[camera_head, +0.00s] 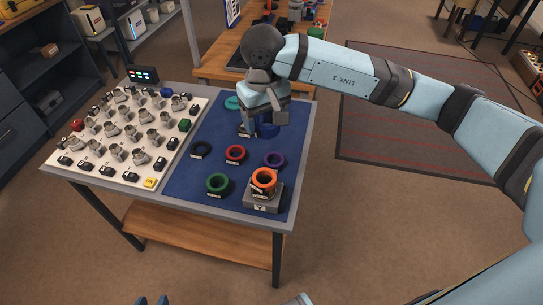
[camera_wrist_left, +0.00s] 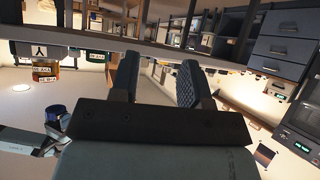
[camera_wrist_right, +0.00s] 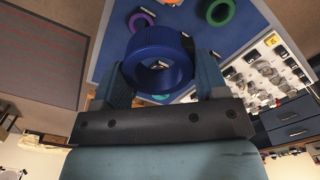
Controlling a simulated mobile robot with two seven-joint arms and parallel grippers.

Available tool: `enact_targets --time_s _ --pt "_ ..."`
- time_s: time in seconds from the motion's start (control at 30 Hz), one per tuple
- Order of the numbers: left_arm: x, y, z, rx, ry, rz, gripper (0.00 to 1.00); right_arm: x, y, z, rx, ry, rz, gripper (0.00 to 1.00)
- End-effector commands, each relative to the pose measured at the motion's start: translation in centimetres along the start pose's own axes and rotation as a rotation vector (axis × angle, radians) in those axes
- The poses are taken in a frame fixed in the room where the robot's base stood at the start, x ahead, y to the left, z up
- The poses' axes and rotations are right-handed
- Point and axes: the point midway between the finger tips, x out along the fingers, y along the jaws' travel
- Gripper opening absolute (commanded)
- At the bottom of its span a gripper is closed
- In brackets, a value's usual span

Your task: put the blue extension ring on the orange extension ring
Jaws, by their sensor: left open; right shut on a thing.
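The blue extension ring (camera_head: 267,131) is held in my right gripper (camera_head: 264,119) over the far part of the blue mat. In the right wrist view the blue ring (camera_wrist_right: 158,83) sits between the two fingers, its round opening facing the camera. The orange extension ring (camera_head: 264,188) sits on a grey block (camera_head: 261,205) at the near right of the mat, well apart from the blue ring. My left gripper (camera_wrist_left: 157,75) is open and empty in the left wrist view, away from the table.
On the blue mat (camera_head: 228,132) stand purple (camera_head: 273,160), red (camera_head: 235,154), green (camera_head: 218,184), black (camera_head: 201,150) and teal (camera_head: 232,103) rings. A white board (camera_head: 91,166) with several metal lens parts lies at left. Another wooden table (camera_head: 220,65) stands behind.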

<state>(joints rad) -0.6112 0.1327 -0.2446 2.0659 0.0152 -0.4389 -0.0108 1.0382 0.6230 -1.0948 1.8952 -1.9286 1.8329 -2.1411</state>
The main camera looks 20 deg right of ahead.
Motion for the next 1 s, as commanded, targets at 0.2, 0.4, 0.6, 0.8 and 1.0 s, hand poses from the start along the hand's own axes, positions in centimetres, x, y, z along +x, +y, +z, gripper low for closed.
enact_targets --time_s 0.2,0.4,0.6,0.8,1.0 --pt "-2.0 -0.2 -1.8 0.005 -0.016 -0.007 0.43 -7.5 -3.2 2.7 -0.061 0.009 0.0 0.41" --pt "-2.0 -0.4 -1.5 0.007 -0.019 -0.01 0.43 -6.4 -3.6 3.3 -0.069 0.006 0.003 0.41" --pt "-2.2 -0.5 -1.6 0.013 -0.022 -0.012 0.43 -1.0 -3.6 3.3 -0.068 0.004 0.002 0.41" --pt "-2.5 -0.5 -2.1 0.018 -0.019 -0.012 0.43 4.2 -3.6 3.3 -0.068 0.004 0.001 0.41" --pt "-2.7 -0.5 -2.4 0.018 -0.017 -0.012 0.43 7.5 -3.6 3.1 -0.068 0.009 0.002 0.41"
